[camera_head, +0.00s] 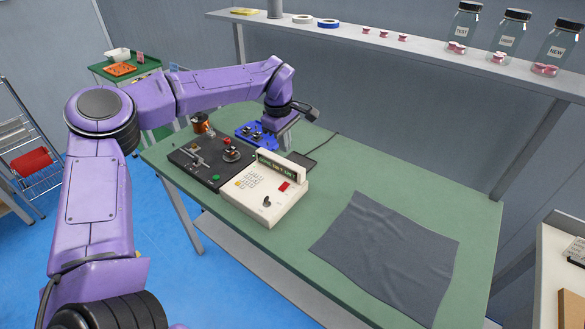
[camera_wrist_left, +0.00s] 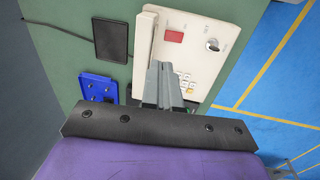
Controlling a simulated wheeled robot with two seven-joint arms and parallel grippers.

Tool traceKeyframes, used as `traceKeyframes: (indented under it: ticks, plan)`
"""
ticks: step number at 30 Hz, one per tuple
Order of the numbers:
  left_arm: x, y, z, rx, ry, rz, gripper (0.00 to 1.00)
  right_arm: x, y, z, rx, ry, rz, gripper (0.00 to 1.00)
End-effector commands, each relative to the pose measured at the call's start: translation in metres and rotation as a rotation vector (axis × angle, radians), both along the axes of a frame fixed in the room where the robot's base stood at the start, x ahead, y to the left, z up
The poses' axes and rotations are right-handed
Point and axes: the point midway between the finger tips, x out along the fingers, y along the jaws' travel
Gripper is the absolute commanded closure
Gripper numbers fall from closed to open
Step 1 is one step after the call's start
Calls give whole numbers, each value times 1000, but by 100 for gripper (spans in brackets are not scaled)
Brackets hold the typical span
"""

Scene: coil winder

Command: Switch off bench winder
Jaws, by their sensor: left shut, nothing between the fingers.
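The bench winder stands on the green bench. Its white control box (camera_head: 258,207) has a keypad, a dark knob (camera_head: 266,201), a red switch (camera_head: 284,186) and a raised display (camera_head: 282,166) with lit green characters. The black winding base (camera_head: 205,170) joins it on the left. In the left wrist view the control box (camera_wrist_left: 202,75) shows the red switch (camera_wrist_left: 173,36) and the knob (camera_wrist_left: 212,45). My left gripper (camera_head: 287,145) is shut and empty, above the bench behind the display. Its fingers (camera_wrist_left: 161,75) cover part of the box in the wrist view. My right gripper is out of view.
A blue tray (camera_head: 247,131) and a flat black pad (camera_head: 299,160) with a cable lie behind the winder. A grey cloth (camera_head: 390,255) lies on the right. A shelf (camera_head: 420,61) with jars and rolls runs above the bench's back. Bare bench shows around the cloth.

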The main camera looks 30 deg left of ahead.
Motion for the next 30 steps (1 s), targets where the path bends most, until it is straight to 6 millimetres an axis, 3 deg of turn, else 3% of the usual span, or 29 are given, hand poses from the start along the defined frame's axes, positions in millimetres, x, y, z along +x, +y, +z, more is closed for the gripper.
traceKeyframes:
  ticks: [11, 24, 30]
  plan:
    - [-6, 12, -8, 2, 2, 19, 100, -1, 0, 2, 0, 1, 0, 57]
    - [7, 8, -97, 2, 6, 15, 100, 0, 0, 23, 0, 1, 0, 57]
    - [12, 8, -127, 3, 3, 16, 100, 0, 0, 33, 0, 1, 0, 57]
